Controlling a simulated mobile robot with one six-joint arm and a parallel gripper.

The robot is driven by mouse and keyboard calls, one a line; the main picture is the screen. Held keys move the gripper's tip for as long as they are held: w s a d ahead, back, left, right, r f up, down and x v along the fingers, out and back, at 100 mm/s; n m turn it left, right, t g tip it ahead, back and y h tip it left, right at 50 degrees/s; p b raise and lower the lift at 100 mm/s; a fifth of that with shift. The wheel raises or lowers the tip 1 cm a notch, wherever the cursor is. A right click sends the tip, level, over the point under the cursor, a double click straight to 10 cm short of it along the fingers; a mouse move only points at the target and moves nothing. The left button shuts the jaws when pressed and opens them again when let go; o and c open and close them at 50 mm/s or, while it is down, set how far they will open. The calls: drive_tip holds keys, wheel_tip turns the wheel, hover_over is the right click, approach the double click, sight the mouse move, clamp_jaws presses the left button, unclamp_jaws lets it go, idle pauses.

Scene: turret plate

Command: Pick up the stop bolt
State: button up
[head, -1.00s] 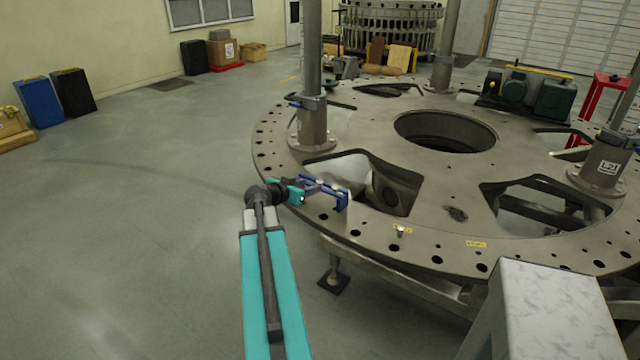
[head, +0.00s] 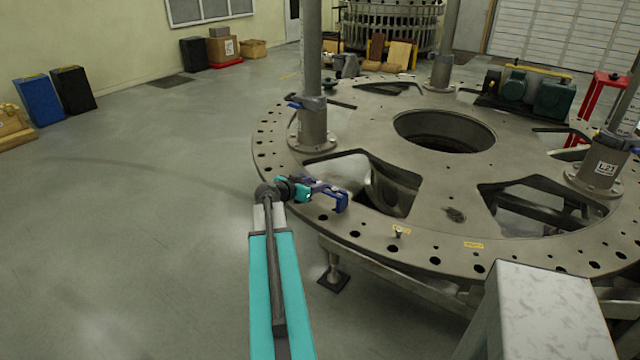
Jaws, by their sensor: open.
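The stop bolt (head: 398,232) is a small metal bolt with a pale head. It stands upright on the front rim of the big grey turret plate (head: 463,262), beside a small yellow label. My gripper (head: 345,198) has blue jaws at the end of my teal arm. It is over the plate's front left rim, to the left of the bolt and farther back, apart from it. The jaws are open, with nothing visible between them.
Upright posts (head: 312,128) rise from the plate at the left, back and right. The plate has a round central hole, large cutouts and rim holes. A grey metal block (head: 545,300) stands at front right. Green motors (head: 515,88) sit at the plate's back right.

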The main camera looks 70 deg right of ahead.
drive_tip(key=shift+x, duration=0.9)
drive_tip(key=shift+c, duration=0.5)
clamp_jaws()
